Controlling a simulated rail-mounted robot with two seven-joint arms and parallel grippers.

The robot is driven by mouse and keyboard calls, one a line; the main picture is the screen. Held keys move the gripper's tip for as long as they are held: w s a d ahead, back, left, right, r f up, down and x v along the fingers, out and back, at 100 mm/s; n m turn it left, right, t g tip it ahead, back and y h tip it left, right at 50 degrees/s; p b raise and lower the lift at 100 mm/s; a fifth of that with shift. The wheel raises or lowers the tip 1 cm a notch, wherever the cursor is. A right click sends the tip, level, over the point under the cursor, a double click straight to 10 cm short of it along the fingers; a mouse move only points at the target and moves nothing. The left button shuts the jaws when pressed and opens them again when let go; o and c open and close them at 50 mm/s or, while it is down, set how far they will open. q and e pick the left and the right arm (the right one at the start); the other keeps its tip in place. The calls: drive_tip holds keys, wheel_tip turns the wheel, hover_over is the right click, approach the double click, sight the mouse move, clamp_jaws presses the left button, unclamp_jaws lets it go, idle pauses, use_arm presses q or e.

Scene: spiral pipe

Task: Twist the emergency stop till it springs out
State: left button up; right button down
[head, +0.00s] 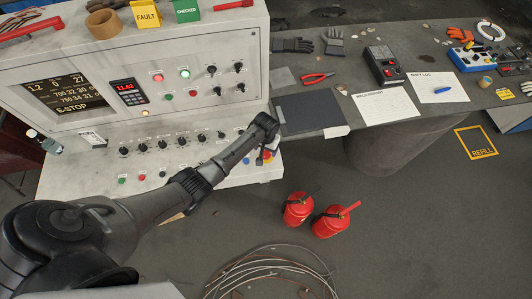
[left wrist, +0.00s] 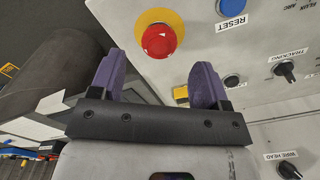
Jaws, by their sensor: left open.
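The emergency stop (left wrist: 158,40) is a red mushroom button on a yellow round plate on the light grey control panel (left wrist: 275,25). It is at the top middle of the left wrist view. My left gripper (left wrist: 157,66) is open, with its two purple fingers apart and nothing between them. The button is ahead of the gap, and the fingers appear clear of it. In the head view my left gripper (head: 268,150) is at the panel's lower right corner and partly hides the red and yellow button. My right gripper is not in view.
A blue RESET button (left wrist: 232,7) and a TRACKING knob (left wrist: 286,71) are close by on the panel. The console screen (head: 66,92) reads E-STOP. Two red extinguishers (head: 298,208) stand on the floor. A grey bench (head: 345,125) holding tools and papers adjoins on the right.

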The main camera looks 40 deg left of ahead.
sight(266, 154)
use_arm(q)
drive_tip(key=shift+f+b, duration=0.3)
drive_tip(key=shift+f, duration=1.85)
drive_tip(key=c, duration=0.9)
drive_tip(key=shift+c, duration=0.2)
drive_tip(key=shift+m, duration=0.3)
drive_tip(key=m+p, duration=0.1)
drive_tip(key=m, duration=0.1)
drive_tip(key=shift+r+m, duration=0.1)
drive_tip(key=shift+m, duration=0.2)
drive_tip(key=shift+a+m+p, duration=0.1)
drive_tip(key=shift+m+p, duration=0.3)
drive_tip(key=shift+m, duration=1.8)
